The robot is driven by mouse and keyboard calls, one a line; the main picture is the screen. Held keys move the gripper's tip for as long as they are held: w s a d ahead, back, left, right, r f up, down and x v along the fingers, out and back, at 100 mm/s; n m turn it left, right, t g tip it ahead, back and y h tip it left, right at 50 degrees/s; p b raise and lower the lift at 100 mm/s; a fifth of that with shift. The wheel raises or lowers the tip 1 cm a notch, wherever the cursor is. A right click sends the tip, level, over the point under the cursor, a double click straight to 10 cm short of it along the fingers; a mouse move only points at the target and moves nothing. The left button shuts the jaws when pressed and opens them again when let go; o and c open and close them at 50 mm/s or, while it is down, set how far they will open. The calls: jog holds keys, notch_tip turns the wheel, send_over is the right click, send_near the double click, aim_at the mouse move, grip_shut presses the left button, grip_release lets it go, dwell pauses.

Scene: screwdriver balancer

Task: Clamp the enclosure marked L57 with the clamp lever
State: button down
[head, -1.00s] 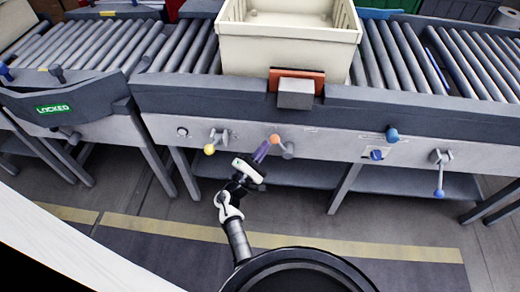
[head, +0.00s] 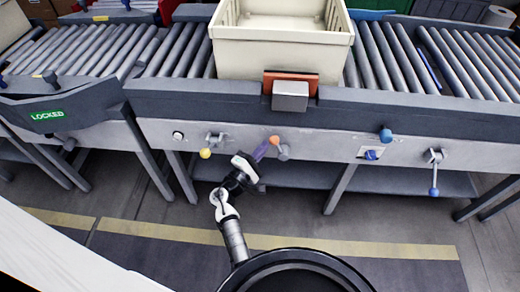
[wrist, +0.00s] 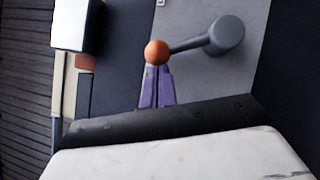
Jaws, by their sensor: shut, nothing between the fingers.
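An orange-knobbed lever (head: 275,140) sits on the grey front panel under a cream bin (head: 280,52). In the wrist view its orange ball (wrist: 157,52) is at the end of a grey arm that runs right to a round pivot (wrist: 227,34). My gripper (head: 262,150) reaches up to it from below left. Its purple fingers (wrist: 156,86) are shut and empty, tips right at the ball; I cannot tell whether they touch. A grey block with an orange-red pad (head: 290,90) is at the bin's front. No L57 mark is readable.
A yellow-knobbed lever (head: 205,153) is just left of my gripper. A blue knob (head: 386,135), a blue dial (head: 371,154) and a blue-knobbed lever (head: 434,190) are to the right. A green LOCKED sign (head: 46,115) is at left.

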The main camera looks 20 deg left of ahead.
aim_at(277, 144)
jog(key=d+r+m+g, duration=0.1)
jog(key=d+r+m+p, duration=0.1)
jog(key=shift+w+m+g, duration=0.3)
jog(key=shift+m+g, duration=0.1)
jog(key=d+m+g+p, duration=0.1)
jog(key=d+r+m+p, duration=0.1)
jog(key=shift+w+d+r+m+g, duration=0.2)
jog(key=shift+w+d+m+g, duration=0.05)
jog(key=shift+w+m+g, duration=0.15)
jog(key=shift+w+d+f+m+g+y+p, duration=0.1)
jog(key=shift+w+d+m+g+y+p, duration=0.1)
jog(key=shift+d+m+g+y+p, duration=0.3)
jog(key=shift+w+d+m+g+y+p, duration=0.1)
jog(key=shift+w+d+m+y+p, duration=0.1)
jog(key=shift+d+m, duration=0.55)
jog(key=shift+w+d+f+m+g+y+p, duration=0.1)
jog(key=shift+w+d+m+g+y+p, duration=0.15)
jog(key=shift+d, duration=0.65)
jog(key=shift+d, duration=0.1)
jog(key=shift+r, duration=0.1)
